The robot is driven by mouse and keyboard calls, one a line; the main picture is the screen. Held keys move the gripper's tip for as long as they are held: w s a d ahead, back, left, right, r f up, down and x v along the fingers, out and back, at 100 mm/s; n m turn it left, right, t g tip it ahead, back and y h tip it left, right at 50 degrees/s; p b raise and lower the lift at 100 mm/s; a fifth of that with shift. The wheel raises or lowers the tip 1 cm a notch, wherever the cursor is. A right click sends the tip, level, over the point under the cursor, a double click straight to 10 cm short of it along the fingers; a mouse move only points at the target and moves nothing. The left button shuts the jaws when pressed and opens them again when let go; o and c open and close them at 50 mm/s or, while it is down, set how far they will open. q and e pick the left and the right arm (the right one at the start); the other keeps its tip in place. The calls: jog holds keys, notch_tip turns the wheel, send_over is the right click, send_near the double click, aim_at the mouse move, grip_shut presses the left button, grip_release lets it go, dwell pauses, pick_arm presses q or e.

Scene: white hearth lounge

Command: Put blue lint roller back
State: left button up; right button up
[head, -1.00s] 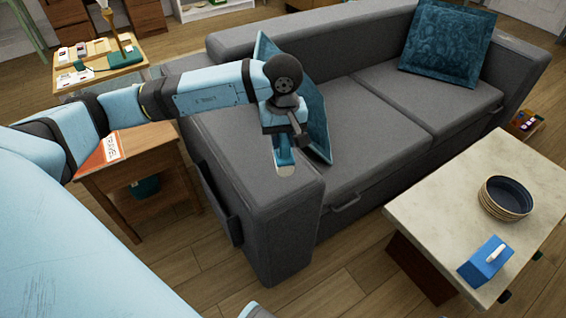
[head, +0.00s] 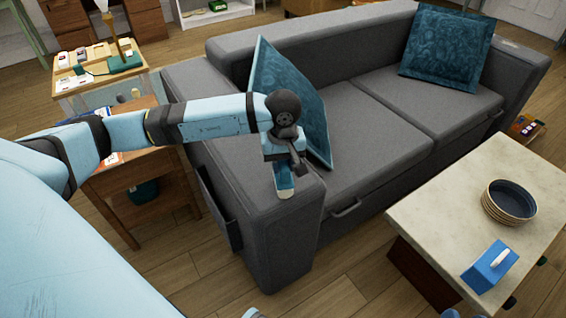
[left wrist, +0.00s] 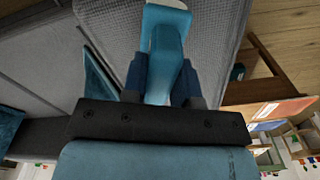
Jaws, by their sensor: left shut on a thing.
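My left gripper (head: 281,162) is shut on a teal-blue handled thing, which I take for the blue lint roller (head: 285,182). It hangs from the fingers over the near left arm of the grey sofa (head: 268,215), with a pale end at the bottom. I cannot tell whether it touches the sofa. In the left wrist view, the roller (left wrist: 168,40) sticks out between the two dark blue fingers of the gripper (left wrist: 162,75), against grey fabric.
A wooden side table (head: 140,175) stands left of the sofa, partly behind my arm. A teal cushion (head: 290,90) leans on the sofa beside my gripper. The pale coffee table (head: 440,205) at right holds stacked dark bowls (head: 509,202) and a blue object with a white part (head: 490,267).

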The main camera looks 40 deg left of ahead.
pick_arm(q)
jog(key=o, duration=1)
jog(key=shift+c, duration=0.2)
jog(key=shift+r, duration=0.1)
